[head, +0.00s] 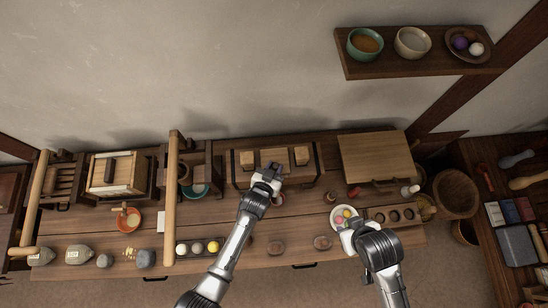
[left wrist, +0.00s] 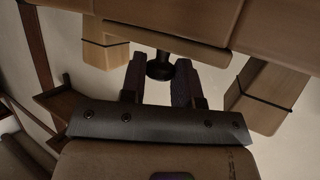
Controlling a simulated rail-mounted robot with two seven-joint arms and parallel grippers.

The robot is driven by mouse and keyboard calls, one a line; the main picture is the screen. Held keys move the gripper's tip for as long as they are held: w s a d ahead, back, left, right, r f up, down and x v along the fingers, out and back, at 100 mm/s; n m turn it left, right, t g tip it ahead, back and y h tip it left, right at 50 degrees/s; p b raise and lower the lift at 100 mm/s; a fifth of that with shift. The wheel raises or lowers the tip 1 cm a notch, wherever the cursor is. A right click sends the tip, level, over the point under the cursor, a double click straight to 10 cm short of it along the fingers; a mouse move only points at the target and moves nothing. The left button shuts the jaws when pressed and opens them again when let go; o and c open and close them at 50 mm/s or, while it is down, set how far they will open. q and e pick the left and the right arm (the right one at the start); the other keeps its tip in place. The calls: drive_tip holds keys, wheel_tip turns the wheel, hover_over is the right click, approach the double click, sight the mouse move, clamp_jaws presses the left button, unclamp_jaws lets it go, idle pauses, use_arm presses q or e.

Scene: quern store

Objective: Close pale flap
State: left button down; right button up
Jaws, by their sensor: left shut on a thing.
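My left gripper (head: 268,178) is at the front of a dark wooden rack (head: 236,180) with pale blocks, in the middle of the bench. In the left wrist view its dark fingers (left wrist: 160,82) are shut on a black knob (left wrist: 160,66). The knob sits at the edge of a pale wooden panel (left wrist: 150,35), which looks like the pale flap. How far the flap stands open cannot be told. In the head view the gripper hides the knob. My right gripper (head: 350,228) is by the white plate (head: 336,221); its fingers are unclear.
Pale blocks hang on either side of the fingers in the left wrist view. Flat brown stones (head: 322,242) lie near the bench's front edge.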

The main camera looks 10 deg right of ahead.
use_arm(q)
drive_tip(key=shift+s+a+f, duration=0.1)
drive_tip(key=shift+s+f, duration=0.2)
drive_tip(key=shift+f, duration=0.2)
drive_tip(key=c, duration=1.2)
unclamp_jaws()
drive_tip(key=shift+o, duration=0.2)
drive_tip(key=shift+s+a+r, duration=0.1)
drive_tip(key=shift+s+r, duration=0.05)
drive_tip(key=shift+r, duration=0.05)
drive_tip(key=v, duration=1.3)
drive_tip(key=shift+r+p, duration=0.4)
drive_tip(key=shift+p, duration=0.05)
